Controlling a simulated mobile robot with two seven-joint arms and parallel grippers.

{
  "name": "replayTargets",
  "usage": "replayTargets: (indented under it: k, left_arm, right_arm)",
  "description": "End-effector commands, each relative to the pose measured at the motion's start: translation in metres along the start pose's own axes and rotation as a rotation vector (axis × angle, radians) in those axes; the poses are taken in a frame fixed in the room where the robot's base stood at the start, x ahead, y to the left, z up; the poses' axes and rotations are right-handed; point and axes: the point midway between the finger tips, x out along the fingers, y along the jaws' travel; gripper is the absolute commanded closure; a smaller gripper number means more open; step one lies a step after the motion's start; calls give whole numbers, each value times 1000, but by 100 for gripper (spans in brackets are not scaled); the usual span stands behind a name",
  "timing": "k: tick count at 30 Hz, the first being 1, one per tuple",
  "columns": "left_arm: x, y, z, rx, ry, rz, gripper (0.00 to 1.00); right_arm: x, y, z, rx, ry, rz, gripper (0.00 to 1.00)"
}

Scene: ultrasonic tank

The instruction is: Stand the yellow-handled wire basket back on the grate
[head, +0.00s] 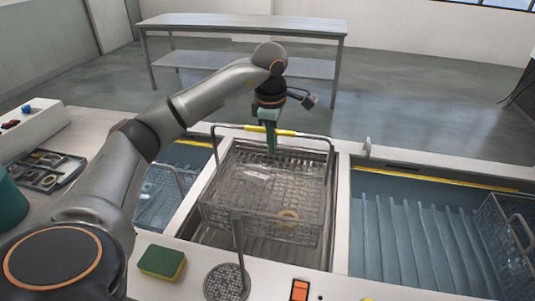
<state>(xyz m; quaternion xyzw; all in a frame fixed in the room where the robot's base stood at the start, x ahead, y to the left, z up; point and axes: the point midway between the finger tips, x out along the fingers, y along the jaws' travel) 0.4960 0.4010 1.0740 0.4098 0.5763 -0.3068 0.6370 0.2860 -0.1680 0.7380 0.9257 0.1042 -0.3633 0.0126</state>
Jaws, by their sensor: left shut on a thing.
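The wire basket (262,222) has a tall wire handle with a yellow grip (284,133). It is over the middle bay. My left gripper (271,143) reaches down from above and is shut on the yellow grip, near the middle of the handle. The basket looks level and holds a pale ring (288,215) and a clear piece that is hard to make out. The slatted grate (215,248) shows below and in front of the basket. I cannot tell whether the basket's underside touches it. My right gripper is not in view.
A bay with blue water (165,195) lies left of the middle one. A ribbed blue bay (400,230) lies right, with another wire basket (508,245) at its far right. A sponge (162,262) and a round perforated piece (226,282) are on the front ledge.

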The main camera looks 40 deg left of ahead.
Motion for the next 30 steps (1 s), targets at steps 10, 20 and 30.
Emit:
replayTargets:
  k: [10, 20, 30]
  left_arm:
    - [26, 13, -13, -1, -4, 5, 100]
    - [59, 11, -17, -1, -3, 4, 100]
    - [66, 9, -18, 0, 0, 0, 76]
  right_arm:
    - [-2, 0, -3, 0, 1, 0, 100]
    - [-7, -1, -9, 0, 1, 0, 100]
    - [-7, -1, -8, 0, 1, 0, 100]
